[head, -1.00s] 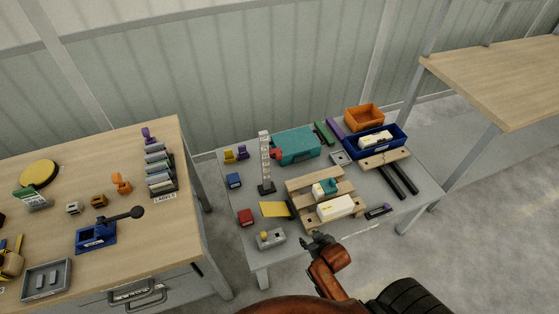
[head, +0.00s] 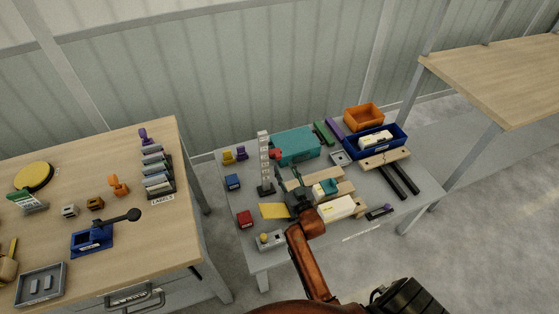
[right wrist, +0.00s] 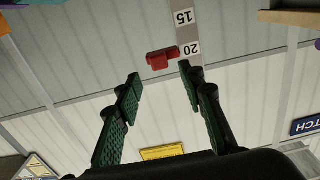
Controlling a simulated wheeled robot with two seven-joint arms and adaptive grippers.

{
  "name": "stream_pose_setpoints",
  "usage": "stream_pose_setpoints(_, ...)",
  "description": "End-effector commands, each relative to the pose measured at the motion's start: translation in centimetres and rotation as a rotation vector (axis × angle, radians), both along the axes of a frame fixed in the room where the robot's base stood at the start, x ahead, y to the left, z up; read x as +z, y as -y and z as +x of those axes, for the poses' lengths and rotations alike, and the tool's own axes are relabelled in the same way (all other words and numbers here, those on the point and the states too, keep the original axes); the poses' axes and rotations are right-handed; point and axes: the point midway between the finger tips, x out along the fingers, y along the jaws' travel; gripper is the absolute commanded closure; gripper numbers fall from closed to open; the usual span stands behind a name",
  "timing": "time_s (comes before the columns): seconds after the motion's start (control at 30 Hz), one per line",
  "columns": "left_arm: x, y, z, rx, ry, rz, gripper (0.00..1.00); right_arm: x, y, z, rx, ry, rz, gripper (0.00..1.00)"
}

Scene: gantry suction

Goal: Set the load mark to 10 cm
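The upright white scale post (head: 265,160) stands on a dark base on the grey table, left of a teal box. A red mark (head: 276,154) sticks out from its right side in the head view. In the right wrist view the scale (right wrist: 186,45) appears upside down, with 15 and 20 readable. The red mark (right wrist: 162,58) sits beside the 20 label there. My right gripper (head: 287,183) is near the post's base, lower than the mark. In the right wrist view its green-padded fingers (right wrist: 161,75) are open and empty, apart from the mark. My left gripper is out of view.
The teal box (head: 297,144) stands close right of the post. A wooden pallet (head: 343,188) with white and teal blocks lies right of my gripper.

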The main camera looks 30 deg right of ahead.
Motion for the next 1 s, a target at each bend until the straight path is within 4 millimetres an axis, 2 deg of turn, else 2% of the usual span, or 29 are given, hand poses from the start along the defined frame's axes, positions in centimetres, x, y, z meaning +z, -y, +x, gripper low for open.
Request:
stream_pose_setpoints(0.2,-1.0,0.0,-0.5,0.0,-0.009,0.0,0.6,-0.2,0.8,3.6,0.001,-0.001,0.0,0.64)
stream_pose_setpoints(0.4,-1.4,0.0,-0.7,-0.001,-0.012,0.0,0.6,-0.2,1.3,5.3,0.0,-0.003,0.001,0.64)
stream_pose_setpoints(0.73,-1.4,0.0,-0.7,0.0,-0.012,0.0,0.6,0.0,1.4,5.7,0.0,-0.002,0.0,0.64)
stream_pose_setpoints(1.0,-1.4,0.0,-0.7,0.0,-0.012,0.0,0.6,-0.1,1.4,5.6,0.0,-0.003,0.001,0.82)
